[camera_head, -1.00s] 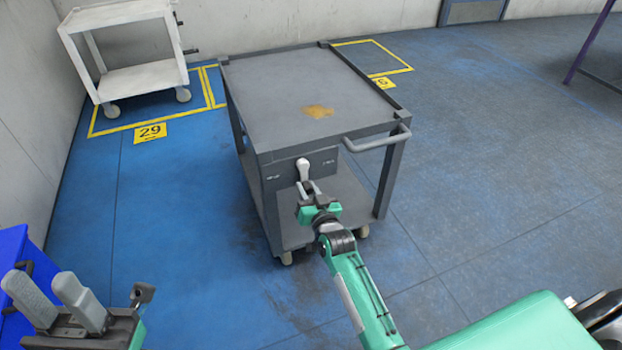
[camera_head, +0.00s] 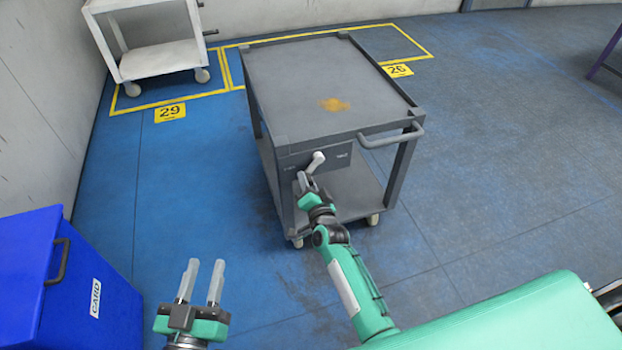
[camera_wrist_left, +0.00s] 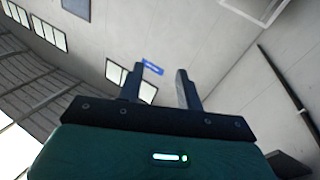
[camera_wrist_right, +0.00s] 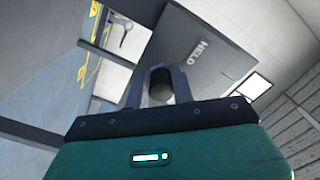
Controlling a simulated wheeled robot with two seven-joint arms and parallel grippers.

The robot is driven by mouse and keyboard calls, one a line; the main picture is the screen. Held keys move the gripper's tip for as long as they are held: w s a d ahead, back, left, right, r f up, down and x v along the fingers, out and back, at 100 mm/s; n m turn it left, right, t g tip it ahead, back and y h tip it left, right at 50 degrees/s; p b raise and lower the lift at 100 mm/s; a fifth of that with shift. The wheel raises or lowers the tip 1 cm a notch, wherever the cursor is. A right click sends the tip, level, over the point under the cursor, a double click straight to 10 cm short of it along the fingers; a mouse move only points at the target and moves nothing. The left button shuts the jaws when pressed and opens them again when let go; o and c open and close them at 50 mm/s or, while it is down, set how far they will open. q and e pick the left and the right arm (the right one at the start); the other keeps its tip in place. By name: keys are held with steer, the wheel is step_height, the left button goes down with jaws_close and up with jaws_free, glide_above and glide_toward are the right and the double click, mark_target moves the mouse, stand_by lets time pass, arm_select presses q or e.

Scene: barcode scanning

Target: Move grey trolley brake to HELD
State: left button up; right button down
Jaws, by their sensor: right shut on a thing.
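The grey trolley (camera_head: 330,85) stands ahead of me in the head view. Its brake lever (camera_head: 318,158) is a short pale handle on the front panel (camera_head: 330,165). The lever is tilted up and to the right, toward the side with the right-hand label (camera_head: 342,155). In the right wrist view that label reads HELD (camera_wrist_right: 205,50). My right gripper (camera_head: 305,182) is at the lever, shut on it; a dark round end (camera_wrist_right: 160,85) shows between its fingers in the right wrist view. My left gripper (camera_head: 202,278) is open and empty, well away from the trolley.
A blue bin (camera_head: 75,290) labelled CARD stands at the lower left, beside my left gripper. A white trolley (camera_head: 155,55) stands at the back left by the wall, near yellow floor bay 29. The floor right of the grey trolley is clear.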

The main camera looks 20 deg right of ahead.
arm_select(q)
steer(key=shift+s+d+f+g+p, duration=0.1)
steer(key=shift+s+d+f+g, duration=0.1)
steer(key=shift+s+f+g, duration=0.45)
steer(key=shift+s+d+f+g+p, duration=0.1)
steer(key=shift+d+f+g+p, duration=0.2)
steer(key=shift+f, duration=0.65)
steer(key=shift+s+d+f+g+b, duration=0.1)
steer(key=shift+s+f+g, duration=0.2)
steer(key=shift+f+g, duration=0.4)
arm_select(e)
steer(key=shift+a+r+m, duration=0.25)
steer(key=shift+a+m, duration=0.15)
steer(key=shift+m, duration=0.4)
arm_select(q)
steer(key=shift+f, duration=0.1)
arm_select(e)
steer(key=c, duration=1.2)
jaws_free()
steer(key=shift+a, duration=0.1)
arm_select(q)
steer(key=shift+a, duration=0.1)
